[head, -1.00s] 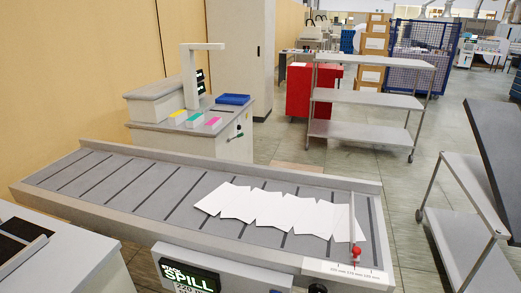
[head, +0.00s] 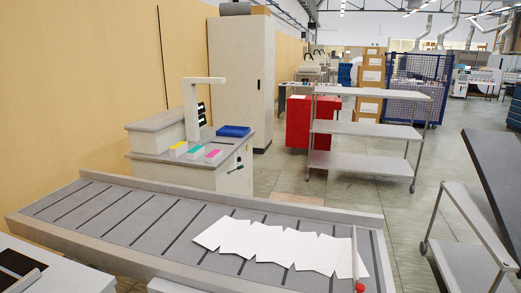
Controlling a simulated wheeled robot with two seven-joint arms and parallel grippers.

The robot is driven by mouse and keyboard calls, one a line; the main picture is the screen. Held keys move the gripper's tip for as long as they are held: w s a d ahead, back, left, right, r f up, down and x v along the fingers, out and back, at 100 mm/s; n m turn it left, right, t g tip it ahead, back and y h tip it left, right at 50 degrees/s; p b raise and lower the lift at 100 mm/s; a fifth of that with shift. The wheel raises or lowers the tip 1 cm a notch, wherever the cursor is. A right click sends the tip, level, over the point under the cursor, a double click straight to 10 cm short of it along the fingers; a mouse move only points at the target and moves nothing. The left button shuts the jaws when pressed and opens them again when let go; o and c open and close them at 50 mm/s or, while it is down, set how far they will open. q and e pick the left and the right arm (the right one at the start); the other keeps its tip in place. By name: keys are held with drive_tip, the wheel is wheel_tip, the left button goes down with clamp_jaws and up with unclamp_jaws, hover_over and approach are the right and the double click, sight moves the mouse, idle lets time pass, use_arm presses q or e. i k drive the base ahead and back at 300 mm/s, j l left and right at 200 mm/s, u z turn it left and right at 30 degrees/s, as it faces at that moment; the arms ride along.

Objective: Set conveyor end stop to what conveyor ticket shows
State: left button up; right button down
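The conveyor (head: 110,215) runs across the lower part of the head view, a grey bed with dark cross strips and a raised rim. Several white sheets (head: 225,233) lie overlapping on its right half. The end stop (head: 354,255) is a thin upright bar across the bed at the right end of the sheets, with a red knob (head: 360,287) at its near end. The scale beside the knob and the display on the conveyor's front are below the picture's edge. I see no conveyor ticket that I can make out. Neither of my grippers is in view.
A grey bench (head: 190,175) with coloured blocks and a blue tray (head: 233,131) stands behind the conveyor. A grey shelf trolley (head: 360,130) and a red cabinet (head: 299,122) are farther back. Another trolley (head: 465,255) stands at right. Open floor (head: 405,210) lies between.

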sight(358, 288)
drive_tip(key=k+j+u, duration=0.3)
drive_tip(key=u, duration=0.15)
drive_tip(key=z, duration=1.2)
drive_tip(key=k+j+u, duration=0.1)
drive_tip(key=j+u, duration=0.25)
drive_tip(key=j, duration=0.15)
drive_tip(key=j+u, duration=0.35)
drive_tip(key=j, duration=0.15)
drive_tip(key=k, duration=0.05)
